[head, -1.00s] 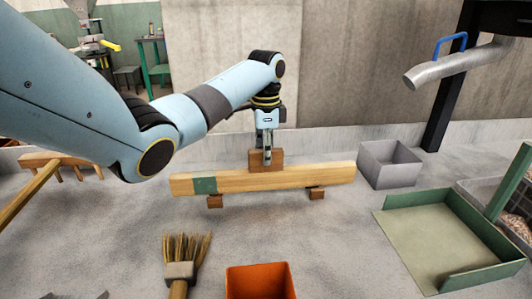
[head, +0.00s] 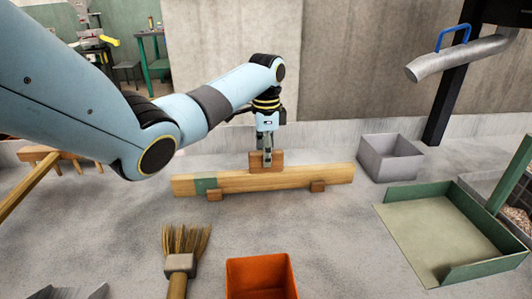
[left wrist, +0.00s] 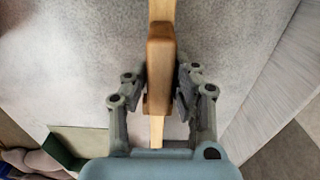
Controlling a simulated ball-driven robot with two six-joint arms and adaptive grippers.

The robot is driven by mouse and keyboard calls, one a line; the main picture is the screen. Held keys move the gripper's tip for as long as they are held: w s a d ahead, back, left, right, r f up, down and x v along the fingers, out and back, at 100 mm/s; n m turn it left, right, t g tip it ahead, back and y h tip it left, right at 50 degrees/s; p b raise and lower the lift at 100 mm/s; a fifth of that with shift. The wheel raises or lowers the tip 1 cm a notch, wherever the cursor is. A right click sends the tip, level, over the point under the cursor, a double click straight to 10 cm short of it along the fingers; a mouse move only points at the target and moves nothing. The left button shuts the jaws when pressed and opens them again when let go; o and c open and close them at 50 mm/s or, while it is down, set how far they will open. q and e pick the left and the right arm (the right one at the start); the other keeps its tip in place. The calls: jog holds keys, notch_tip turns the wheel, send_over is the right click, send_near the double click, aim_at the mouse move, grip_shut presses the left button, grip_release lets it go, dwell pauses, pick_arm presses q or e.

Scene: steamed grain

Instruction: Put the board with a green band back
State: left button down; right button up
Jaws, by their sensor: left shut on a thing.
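The long wooden board with a green band (head: 265,181) lies level across the middle of the head view, with its band near the left end. A wooden grip block stands on its top. My left gripper (head: 267,152) comes down from above and is shut on that block. In the left wrist view the fingers (left wrist: 160,90) flank the block on the board (left wrist: 160,70). My right gripper is not in view.
A grey box (head: 390,168) and a green-rimmed tray (head: 440,270) stand at right. An orange bin (head: 258,262) and a broom (head: 184,246) are in front. A wooden rake (head: 40,165) lies at left. A metal spout (head: 460,57) hangs at upper right. Bare floor surrounds the board.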

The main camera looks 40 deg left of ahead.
pick_arm(q)
jog(key=shift+f, duration=0.3)
dwell(0.6)
jog(key=c, duration=1)
grip_release()
jog(key=shift+f, duration=0.1)
notch_tip(320, 180, up, 12)
